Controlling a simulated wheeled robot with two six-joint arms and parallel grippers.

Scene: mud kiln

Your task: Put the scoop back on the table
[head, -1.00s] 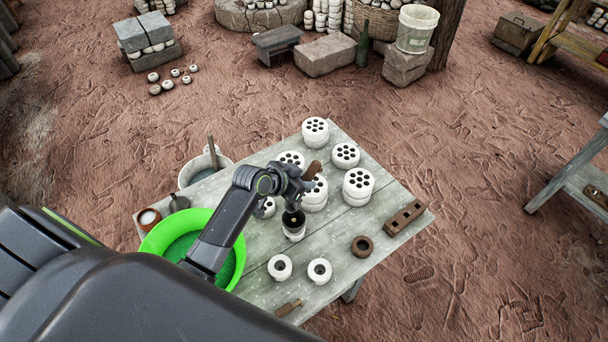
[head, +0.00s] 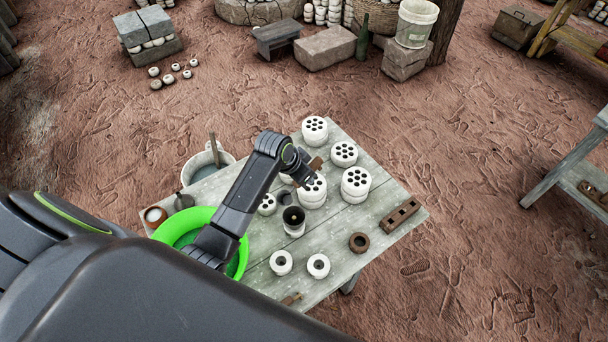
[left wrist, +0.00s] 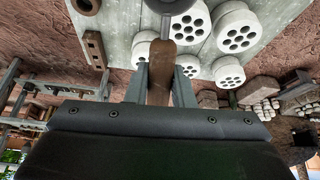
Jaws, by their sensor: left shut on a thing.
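My left gripper (head: 307,172) is shut on the brown wooden handle of the scoop (head: 317,163). It is above the back middle of the grey plank table (head: 345,232). In the left wrist view the scoop's handle (left wrist: 161,70) lies between the two fingers (left wrist: 160,82), and a grey metal part shows at the top edge. The scoop's bowl is mostly hidden in the head view, and I cannot tell whether it touches anything. My right gripper is not in view.
White perforated briquettes (head: 356,181) stand close to the gripper. A black funnel (head: 293,215) sits on a white piece in front. A green basin (head: 240,262) is at the left. A brown ring (head: 360,242) and a brown holed block (head: 400,216) lie right.

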